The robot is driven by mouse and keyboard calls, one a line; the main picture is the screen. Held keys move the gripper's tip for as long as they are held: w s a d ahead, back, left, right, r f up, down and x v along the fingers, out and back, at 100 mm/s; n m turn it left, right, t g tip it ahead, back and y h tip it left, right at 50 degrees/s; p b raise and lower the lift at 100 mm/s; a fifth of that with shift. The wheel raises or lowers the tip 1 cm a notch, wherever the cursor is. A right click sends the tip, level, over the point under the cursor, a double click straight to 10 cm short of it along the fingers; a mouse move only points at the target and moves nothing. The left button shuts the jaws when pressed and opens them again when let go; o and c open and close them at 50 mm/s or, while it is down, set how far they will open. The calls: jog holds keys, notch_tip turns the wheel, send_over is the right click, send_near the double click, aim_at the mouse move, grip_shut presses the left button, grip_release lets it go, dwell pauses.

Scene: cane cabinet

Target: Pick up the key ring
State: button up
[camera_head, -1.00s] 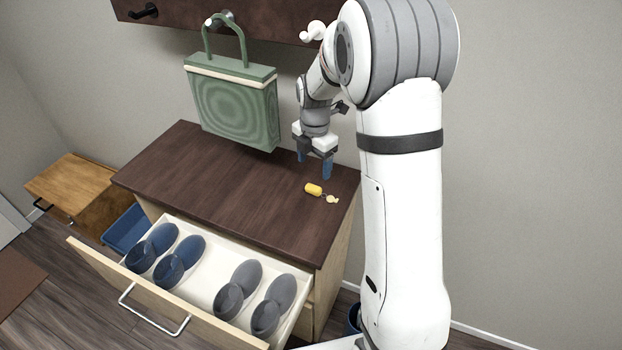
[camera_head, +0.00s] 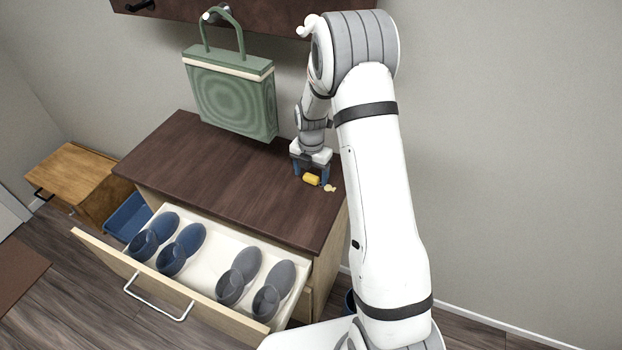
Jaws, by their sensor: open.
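The key ring (camera_head: 312,180) lies on the dark wooden top of the cabinet, near its right end. It has a yellow barrel-shaped fob and a small pale tan piece to the right of it. My gripper (camera_head: 311,172) is open and points down at the key ring, with its blue-tipped fingers low near the cabinet top. One finger shows to the left of the fob and one behind and to the right. I cannot tell whether the fob is fully between the fingers or whether they touch it.
The cabinet top (camera_head: 205,165) is clear left of the key ring. A green bag (camera_head: 232,98) hangs from a hook behind it. The open drawer (camera_head: 205,282) below holds blue and grey slippers (camera_head: 180,250). A blue bin (camera_head: 128,217) and a low wooden cabinet (camera_head: 70,172) stand left.

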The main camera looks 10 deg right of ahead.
jog(key=shift+c, duration=0.2)
jog(key=c, duration=1)
